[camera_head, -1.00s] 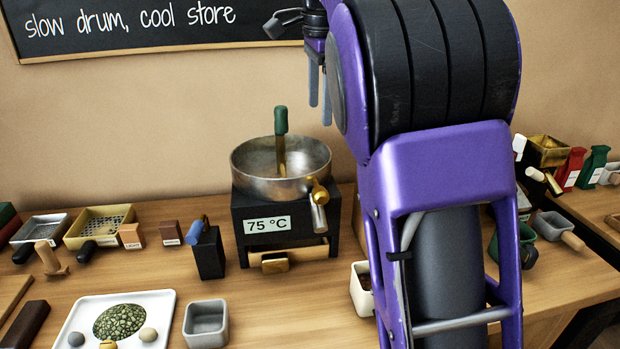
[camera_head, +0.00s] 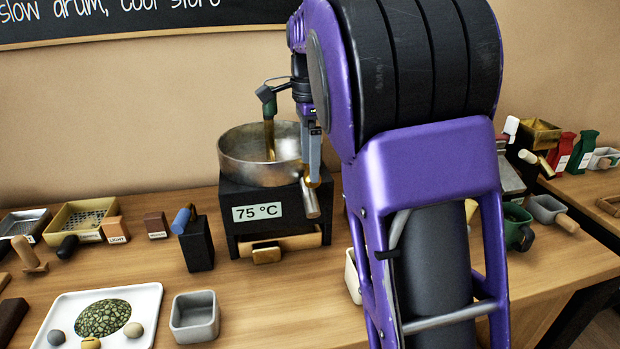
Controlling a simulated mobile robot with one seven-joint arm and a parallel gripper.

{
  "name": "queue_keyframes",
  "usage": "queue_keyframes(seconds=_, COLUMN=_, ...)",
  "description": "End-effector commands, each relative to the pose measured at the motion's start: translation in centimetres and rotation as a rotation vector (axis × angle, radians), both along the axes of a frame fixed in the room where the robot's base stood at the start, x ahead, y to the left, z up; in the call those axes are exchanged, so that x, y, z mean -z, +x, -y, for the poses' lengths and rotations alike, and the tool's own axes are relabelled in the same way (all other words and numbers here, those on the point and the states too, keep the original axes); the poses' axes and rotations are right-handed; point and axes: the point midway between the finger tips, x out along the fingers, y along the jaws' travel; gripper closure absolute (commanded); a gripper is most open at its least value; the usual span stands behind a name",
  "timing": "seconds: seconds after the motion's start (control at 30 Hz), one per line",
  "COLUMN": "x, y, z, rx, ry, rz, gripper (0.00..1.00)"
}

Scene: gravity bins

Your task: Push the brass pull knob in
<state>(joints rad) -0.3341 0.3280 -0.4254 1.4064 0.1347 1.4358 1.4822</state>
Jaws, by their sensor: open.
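The black roaster (camera_head: 232,216) has an open metal drum on top and a "75 °C" label on its front. On its front right is a brass fitting with a silver cylinder (camera_head: 311,199), the brass partly hidden by my gripper. A brass block (camera_head: 267,256) sits low on the front, at a wooden bar (camera_head: 300,241). I cannot tell which brass part is the pull knob. My gripper (camera_head: 314,172) is open and points down just above the silver cylinder; its fingers overlap in this view, and contact cannot be told.
A green-topped brass rod (camera_head: 269,130) stands in the drum, close to my gripper. A black block with a blue handle (camera_head: 198,245) stands left of the roaster. A grey cup (camera_head: 194,322) and white tray (camera_head: 60,310) are in front.

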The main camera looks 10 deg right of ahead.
Motion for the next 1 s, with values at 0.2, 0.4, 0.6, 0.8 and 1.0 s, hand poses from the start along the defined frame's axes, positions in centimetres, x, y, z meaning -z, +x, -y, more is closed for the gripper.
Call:
queue_keyframes(seconds=0.2, x=2.6, y=0.0, z=0.0, rx=0.0, ry=0.0, rz=-0.001, gripper=0.16)
queue_keyframes(seconds=0.4, x=3.1, y=0.0, z=0.0, rx=-0.001, ry=0.0, rz=0.0, gripper=0.16)
queue_keyframes(seconds=0.6, x=3.0, y=0.0, z=0.0, rx=-0.001, ry=0.0, rz=0.0, gripper=0.22)
queue_keyframes(seconds=0.8, x=3.0, y=0.0, z=0.0, rx=-0.001, ry=0.0, rz=0.0, gripper=0.58)
queue_keyframes(seconds=1.0, x=3.0, y=0.0, z=0.0, rx=-0.001, ry=0.0, rz=0.0, gripper=0.94)
